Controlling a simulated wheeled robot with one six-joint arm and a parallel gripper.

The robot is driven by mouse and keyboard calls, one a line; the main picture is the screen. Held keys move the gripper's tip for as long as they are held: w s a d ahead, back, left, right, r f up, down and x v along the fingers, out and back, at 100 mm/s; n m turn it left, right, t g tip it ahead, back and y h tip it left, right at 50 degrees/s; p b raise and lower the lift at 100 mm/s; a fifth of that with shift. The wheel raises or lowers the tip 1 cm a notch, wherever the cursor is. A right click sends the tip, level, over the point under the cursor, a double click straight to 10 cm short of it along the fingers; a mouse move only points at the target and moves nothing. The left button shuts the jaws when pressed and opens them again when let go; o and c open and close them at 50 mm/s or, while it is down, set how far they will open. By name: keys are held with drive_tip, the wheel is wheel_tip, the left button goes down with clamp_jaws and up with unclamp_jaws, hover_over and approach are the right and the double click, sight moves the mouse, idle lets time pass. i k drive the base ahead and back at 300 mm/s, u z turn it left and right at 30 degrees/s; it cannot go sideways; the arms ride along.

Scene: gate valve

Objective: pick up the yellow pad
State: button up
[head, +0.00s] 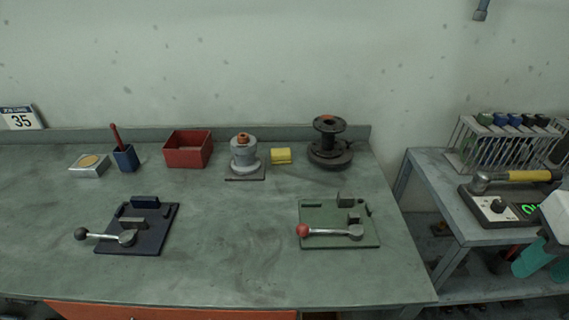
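The yellow pad (281,156) is a small block near the back of the green-grey workbench (230,215). It sits between a grey valve-like part (243,156) on its left and a dark flanged spool (329,148) on its right, with a narrow gap on each side. Nothing covers it from this view.
A red bin (187,158), a blue pen cup (125,158) and a silver box (89,166) stand further left. A dark clamp plate (150,235) and a green one (345,215) lie in front. Bare bench lies in front of the pad. A side bench (432,185) stands right.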

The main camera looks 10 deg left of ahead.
sight(279, 155)
drive_tip(key=z, duration=0.05)
drive_tip(key=k, duration=0.25)
drive_tip(key=u, duration=0.8)
drive_tip(key=i, duration=0.5)
drive_tip(key=u, duration=0.05)
